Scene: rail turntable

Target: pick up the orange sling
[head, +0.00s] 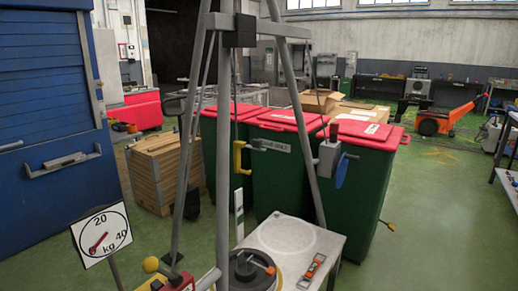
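A short orange strip (313,270) with a grey middle lies on the light-topped table at the lower centre right; it may be the orange sling, but it is too small to be sure. A smaller orange piece (269,269) shows at a black round object (246,270) on the same table, left of the strip. Neither of my grippers can be made out in the head view, and nothing is seen holding the strip.
A grey tripod frame (275,27) stands over the table (332,243), its legs crossing the view. A yellow hook-like part (239,157) hangs in it. A dial sign (101,235) stands at lower left. Green bins with red lids (368,133) stand behind. Green floor is open at right.

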